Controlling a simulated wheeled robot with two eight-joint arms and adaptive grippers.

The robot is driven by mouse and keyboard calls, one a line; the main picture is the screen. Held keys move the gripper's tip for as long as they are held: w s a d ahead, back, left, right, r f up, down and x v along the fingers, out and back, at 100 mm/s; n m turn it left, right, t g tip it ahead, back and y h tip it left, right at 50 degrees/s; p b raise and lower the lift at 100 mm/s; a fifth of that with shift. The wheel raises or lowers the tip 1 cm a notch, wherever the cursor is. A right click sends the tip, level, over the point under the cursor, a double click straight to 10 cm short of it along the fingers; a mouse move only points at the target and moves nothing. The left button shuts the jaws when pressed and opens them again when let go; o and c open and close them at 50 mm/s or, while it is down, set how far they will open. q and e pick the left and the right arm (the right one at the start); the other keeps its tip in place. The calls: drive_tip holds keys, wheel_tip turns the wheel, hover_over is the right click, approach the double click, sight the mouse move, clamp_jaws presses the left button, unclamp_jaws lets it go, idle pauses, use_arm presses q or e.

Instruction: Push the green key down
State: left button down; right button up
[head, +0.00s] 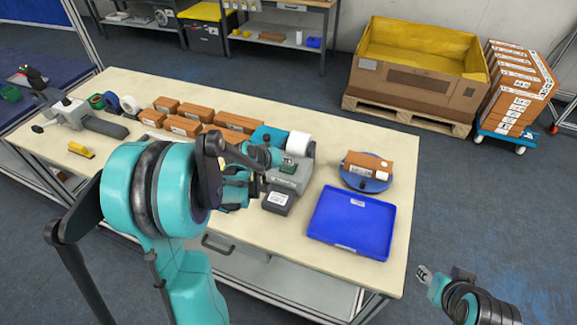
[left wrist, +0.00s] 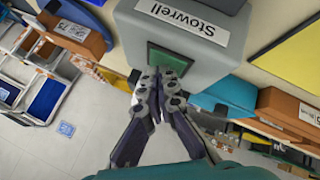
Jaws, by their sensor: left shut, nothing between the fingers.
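The green key (head: 288,169) sits on a grey device (head: 293,184) near the middle of the table. In the left wrist view the green key (left wrist: 170,60) is a dark-framed square on the grey device (left wrist: 185,30), beside a label reading "Stowrell". My left gripper (head: 279,158) is shut and empty, right by the key. In the left wrist view its closed fingertips (left wrist: 160,76) overlap the key's near edge; I cannot tell whether they touch it. My right gripper (head: 425,274) is off the table at the lower right, too small to read its fingers.
A white roll (head: 299,143) stands behind the device, a dark labelled box (head: 278,200) in front. To the right are a blue tray (head: 335,238) and a blue round plate (head: 350,182) bearing a brown box (head: 369,164). Several brown boxes (head: 238,122) line the back.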

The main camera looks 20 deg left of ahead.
use_arm(q)
drive_tip(key=shift+r, duration=0.15)
drive_tip(key=shift+r+p, duration=0.8)
drive_tip(key=shift+r, duration=0.1)
drive_tip(key=shift+r, duration=0.1)
wheel_tip(320, 180, up, 5)
drive_tip(key=p, duration=0.3)
drive_tip(key=shift+p, duration=0.4)
